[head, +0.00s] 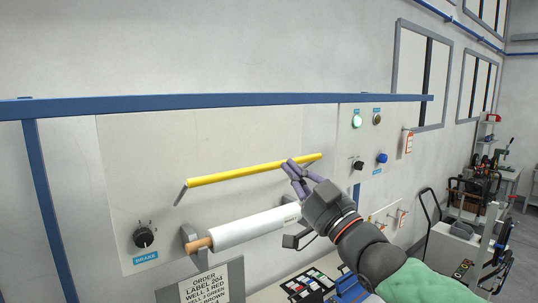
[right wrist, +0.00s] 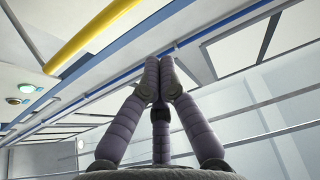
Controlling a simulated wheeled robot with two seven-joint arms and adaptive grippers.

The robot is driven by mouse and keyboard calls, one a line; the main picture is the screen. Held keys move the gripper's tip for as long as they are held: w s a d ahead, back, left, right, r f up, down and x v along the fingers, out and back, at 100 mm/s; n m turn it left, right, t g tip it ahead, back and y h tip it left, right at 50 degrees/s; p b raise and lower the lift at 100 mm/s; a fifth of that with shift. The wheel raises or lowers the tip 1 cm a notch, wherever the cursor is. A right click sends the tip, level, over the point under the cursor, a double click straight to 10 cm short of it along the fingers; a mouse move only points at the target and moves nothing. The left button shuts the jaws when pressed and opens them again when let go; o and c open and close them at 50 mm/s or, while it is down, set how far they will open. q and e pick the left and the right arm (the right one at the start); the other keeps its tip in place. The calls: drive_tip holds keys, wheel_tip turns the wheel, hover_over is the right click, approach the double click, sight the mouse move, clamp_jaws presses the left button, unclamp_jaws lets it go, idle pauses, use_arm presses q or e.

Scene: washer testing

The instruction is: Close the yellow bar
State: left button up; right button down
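The yellow bar (head: 240,173) is a long rod that runs slightly upward to the right in front of the wall panel, with a grey arm at its left end. It also shows in the right wrist view (right wrist: 92,37), to the left of the fingers and apart from them in that picture. My right gripper (head: 292,168) overlaps the bar's right part in the head view; I cannot tell whether it touches. In the right wrist view its purple fingers (right wrist: 159,64) come together at the tips with nothing visible between them. My left gripper is not in view.
A white roll (head: 243,228) with a wooden end lies below the bar. A brake knob (head: 144,237) is at the left, and buttons, among them a lit green one (head: 357,121), are at the right. A blue rail (head: 210,102) runs above. A sign (head: 212,286) stands below.

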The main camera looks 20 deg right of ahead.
sight(267, 167)
drive_tip(key=p+x, duration=0.4)
drive_tip(key=x, duration=0.6)
drive_tip(key=f, duration=0.2)
drive_tip(key=s+f+p, duration=0.1)
drive_tip(key=f, duration=0.1)
drive_tip(key=shift+d, duration=0.2)
